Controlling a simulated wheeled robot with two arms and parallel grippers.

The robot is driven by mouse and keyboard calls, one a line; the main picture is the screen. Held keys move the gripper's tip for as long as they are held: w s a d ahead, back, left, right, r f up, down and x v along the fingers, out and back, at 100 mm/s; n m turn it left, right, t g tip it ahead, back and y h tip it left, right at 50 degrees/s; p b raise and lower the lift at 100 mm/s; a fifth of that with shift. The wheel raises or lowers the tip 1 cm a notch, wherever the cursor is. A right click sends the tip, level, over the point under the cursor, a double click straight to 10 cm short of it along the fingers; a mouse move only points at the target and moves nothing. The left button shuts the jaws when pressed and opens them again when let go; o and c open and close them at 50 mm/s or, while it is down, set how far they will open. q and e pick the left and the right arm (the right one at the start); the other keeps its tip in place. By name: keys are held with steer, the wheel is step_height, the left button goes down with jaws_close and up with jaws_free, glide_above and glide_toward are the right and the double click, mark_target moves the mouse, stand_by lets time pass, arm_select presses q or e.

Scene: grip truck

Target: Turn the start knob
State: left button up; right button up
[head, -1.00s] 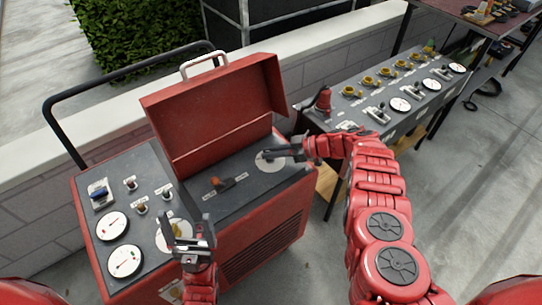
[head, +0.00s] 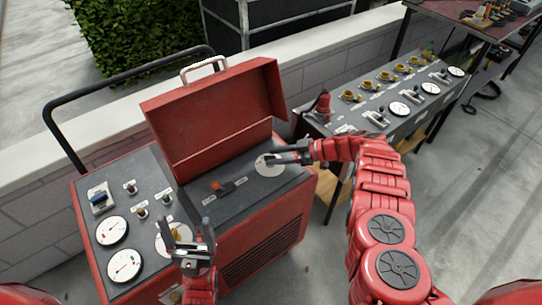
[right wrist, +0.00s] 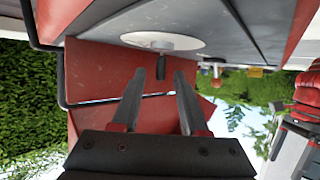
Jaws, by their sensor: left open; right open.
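A white round dial plate (head: 264,170) lies on the right part of the red machine's dark top. In the right wrist view, a dark knob (right wrist: 161,74) stands out from this plate (right wrist: 190,42). My right gripper (head: 272,158) is open over the plate, and its fingers (right wrist: 159,76) appear on either side of the knob; contact cannot be told. My left gripper (head: 187,224) is open over the left panel, in front of another white dial with a yellowish knob (head: 174,235). Its fingers partly hide that dial. The labels are too small to read, so which knob is start is unclear.
The raised red lid (head: 215,110) stands behind the right dial. An orange-handled lever (head: 228,185) lies between the dials. Gauges (head: 112,231), a blue switch (head: 98,198) and small knobs fill the left panel. A grey console (head: 400,125) stands to the right.

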steer(key=v, duration=1.5)
steer(key=shift+d, duration=0.2)
